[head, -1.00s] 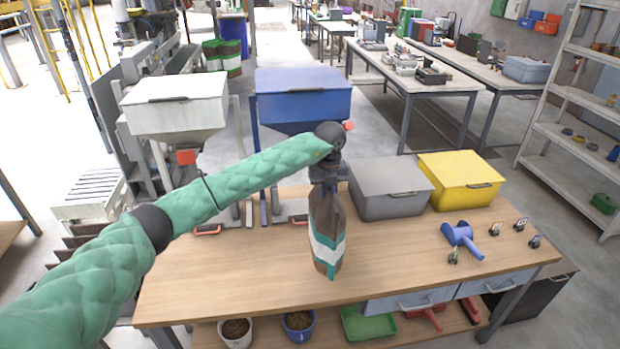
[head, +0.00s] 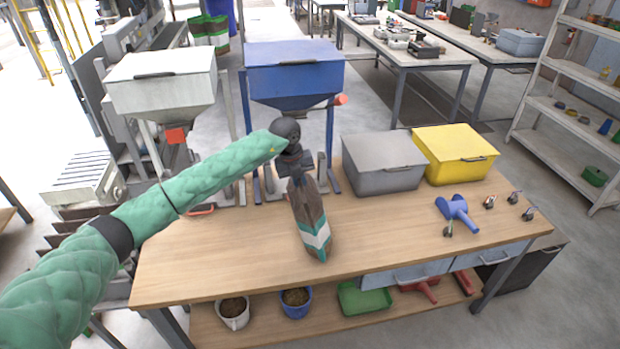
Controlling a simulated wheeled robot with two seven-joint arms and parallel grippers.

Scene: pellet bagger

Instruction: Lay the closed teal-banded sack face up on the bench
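The teal-banded sack (head: 311,218) is brown with a white and a teal band near its lower end. It hangs tilted from my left gripper (head: 295,170), its top gathered between the fingers and its lower end toward the front right. The sack is over the middle of the wooden bench (head: 220,262); I cannot tell whether its lower end touches the top. My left gripper is shut on the sack's neck; its fingertips are partly hidden by the wrist. My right gripper is not in view.
A grey bin (head: 383,165) and a yellow bin (head: 454,155) stand at the bench's back right. A blue tool (head: 458,211) and several small clamp-like items lie at the right. White and blue hoppers (head: 294,80) stand behind. The bench's front left is clear.

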